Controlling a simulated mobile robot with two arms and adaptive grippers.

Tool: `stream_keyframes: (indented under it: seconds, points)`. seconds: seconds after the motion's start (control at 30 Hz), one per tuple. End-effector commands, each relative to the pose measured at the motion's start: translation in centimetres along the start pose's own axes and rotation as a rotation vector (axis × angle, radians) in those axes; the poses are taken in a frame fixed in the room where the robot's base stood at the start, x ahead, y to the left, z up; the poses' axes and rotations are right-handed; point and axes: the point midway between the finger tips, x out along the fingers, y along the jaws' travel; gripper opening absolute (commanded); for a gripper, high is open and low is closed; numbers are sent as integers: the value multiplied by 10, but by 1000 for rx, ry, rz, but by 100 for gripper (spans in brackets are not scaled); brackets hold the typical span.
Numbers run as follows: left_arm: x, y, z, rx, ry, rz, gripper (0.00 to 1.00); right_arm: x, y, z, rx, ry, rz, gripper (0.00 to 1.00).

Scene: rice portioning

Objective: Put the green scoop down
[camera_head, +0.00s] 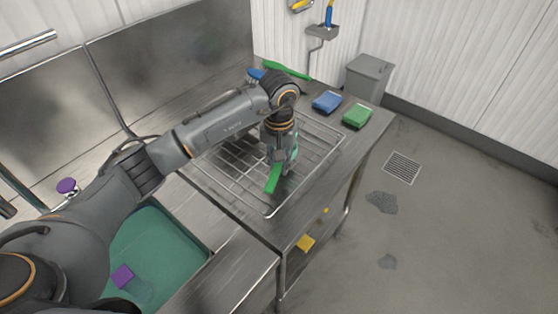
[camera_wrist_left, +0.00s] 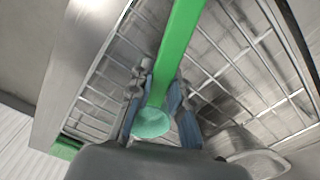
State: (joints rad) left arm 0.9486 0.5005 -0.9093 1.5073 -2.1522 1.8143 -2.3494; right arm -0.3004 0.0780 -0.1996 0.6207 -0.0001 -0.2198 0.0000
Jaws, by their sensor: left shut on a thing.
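The green scoop (camera_head: 273,179) is held by my left gripper (camera_head: 284,160) over the wire rack (camera_head: 268,211) on the steel counter. In the left wrist view the scoop's long bright green handle (camera_wrist_left: 182,45) runs up and away from the fingers, and a paler green rounded end (camera_wrist_left: 152,123) lies between them. My left gripper, also in the left wrist view (camera_wrist_left: 160,95), is shut on the scoop. The rack's bars (camera_wrist_left: 235,55) show behind it; whether the scoop touches them I cannot tell. My right gripper is in neither view.
A blue sponge (camera_head: 326,102) and a green sponge (camera_head: 357,115) lie beyond the rack. A green brush (camera_head: 287,70) lies at the back. A sink (camera_head: 155,245) with a purple sponge (camera_head: 122,275) is at lower left. A greyish rounded object (camera_wrist_left: 245,150) is beside the fingers.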

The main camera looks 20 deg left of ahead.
Motion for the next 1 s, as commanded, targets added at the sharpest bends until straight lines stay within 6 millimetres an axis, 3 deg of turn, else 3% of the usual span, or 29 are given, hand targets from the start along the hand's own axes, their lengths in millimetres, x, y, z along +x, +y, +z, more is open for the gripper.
stream_keyframes:
  seconds: [0.17, 0.2, 0.3, 0.73, 1.0]
  points:
    - [4, 0, 0, 0, 0, -1, 0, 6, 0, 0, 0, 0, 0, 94]
    - [3, 0, 0, 0, 0, -1, 23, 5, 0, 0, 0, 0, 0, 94]
    - [3, 0, 0, 0, 0, -1, 42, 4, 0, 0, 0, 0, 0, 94]
    - [-4, 0, -1, 0, 3, 1, 42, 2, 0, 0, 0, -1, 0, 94]
    - [-57, 0, -2, 0, 7, 0, 42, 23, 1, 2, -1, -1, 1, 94]
